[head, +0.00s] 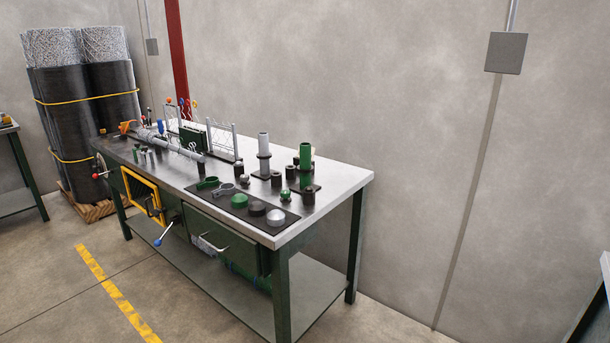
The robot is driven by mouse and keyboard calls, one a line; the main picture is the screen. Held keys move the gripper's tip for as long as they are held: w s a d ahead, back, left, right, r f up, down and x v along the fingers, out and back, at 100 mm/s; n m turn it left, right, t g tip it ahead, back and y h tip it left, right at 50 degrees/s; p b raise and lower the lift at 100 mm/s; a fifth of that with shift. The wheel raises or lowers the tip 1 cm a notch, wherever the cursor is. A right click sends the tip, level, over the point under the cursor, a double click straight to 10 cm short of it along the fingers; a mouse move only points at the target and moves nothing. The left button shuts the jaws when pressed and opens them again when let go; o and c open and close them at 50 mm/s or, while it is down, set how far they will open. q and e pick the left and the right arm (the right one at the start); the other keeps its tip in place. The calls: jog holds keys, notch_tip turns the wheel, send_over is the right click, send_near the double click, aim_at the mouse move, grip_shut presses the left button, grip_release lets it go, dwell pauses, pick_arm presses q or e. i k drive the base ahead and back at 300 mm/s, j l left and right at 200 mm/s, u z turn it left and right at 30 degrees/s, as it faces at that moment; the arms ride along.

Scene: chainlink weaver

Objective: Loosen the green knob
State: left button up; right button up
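A workbench (345,178) with a pale metal top and dark green legs stands against the wall. A small green rounded piece (285,195) sits near its right end, among dark cylinders. A larger green dome-shaped piece (239,200) lies on a black mat (285,230) at the front right, beside a dark one (257,208) and a silver one (276,217). Either green piece could be the green knob; at this size I cannot tell which, nor whether a thread is tight. Neither of my grippers is in view.
A green upright tube (305,156) and a grey one (263,146) rise from the bench. A yellow frame (140,190) and a blue-tipped lever (158,241) stick out at the front. Wrapped rolls (85,125) stand behind left.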

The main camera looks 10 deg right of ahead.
aim_at(285, 193)
jog(key=i+j+z, duration=0.6)
jog(key=i+j, duration=0.35)
